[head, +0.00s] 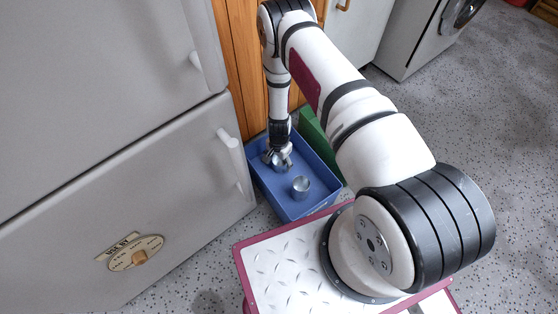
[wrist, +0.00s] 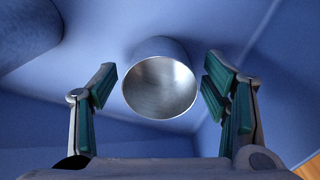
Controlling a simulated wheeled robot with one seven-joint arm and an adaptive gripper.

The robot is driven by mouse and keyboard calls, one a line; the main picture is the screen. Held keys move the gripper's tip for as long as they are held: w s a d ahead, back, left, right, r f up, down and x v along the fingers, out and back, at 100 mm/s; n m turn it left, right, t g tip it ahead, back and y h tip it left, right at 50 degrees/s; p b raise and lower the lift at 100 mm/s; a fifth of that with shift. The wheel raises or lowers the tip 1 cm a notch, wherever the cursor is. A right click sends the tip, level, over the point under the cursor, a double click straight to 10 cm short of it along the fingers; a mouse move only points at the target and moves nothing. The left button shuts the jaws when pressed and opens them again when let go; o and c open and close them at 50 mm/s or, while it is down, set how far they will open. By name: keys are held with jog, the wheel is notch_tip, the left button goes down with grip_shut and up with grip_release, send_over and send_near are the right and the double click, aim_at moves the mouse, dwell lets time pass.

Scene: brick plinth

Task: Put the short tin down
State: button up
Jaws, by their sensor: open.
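A short silver tin (wrist: 160,86) is in the wrist view, its round open mouth facing the camera. It lies between the two fingers of my gripper (wrist: 160,95), which are spread wide with a gap on each side. The tin's far end meets the blue floor of the crate, so it appears to stand there. In the head view my gripper (head: 278,159) is down inside the blue crate (head: 313,207), at its back left, and mostly hides this tin.
A second silver tin (head: 301,187) stands in the crate, nearer the front. A green box (head: 319,135) is behind the crate's right side. A grey fridge (head: 130,180) stands close on the left, its handles sticking out. Open speckled floor (head: 440,130) lies to the right.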

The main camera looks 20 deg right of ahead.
jog(key=w+a+r+n+y+p, duration=0.1)
jog(key=w+r+p, duration=0.15)
jog(key=r, duration=1.25)
jog(key=w+a+r+n+p, duration=0.1)
jog(key=w+r+p, duration=0.15)
jog(key=r, duration=1.25)
jog(key=s+a+r+n, duration=0.1)
jog(key=s+r+n, duration=0.15)
jog(key=r, duration=0.75)
jog(key=s+r+n, duration=0.1)
jog(key=s+r, duration=0.2)
jog(key=r, duration=0.7)
jog(key=s+r+n, duration=0.3)
jog(key=s+r, duration=1)
jog(key=r, duration=0.1)
jog(key=s+d+r+n, duration=0.1)
jog(key=s+r, duration=0.1)
jog(key=s, duration=0.7)
jog(key=s+d+r+n+h, duration=0.1)
jog(key=s+d+r+n, duration=0.1)
jog(key=s, duration=0.8)
jog(key=shift+r, duration=0.1)
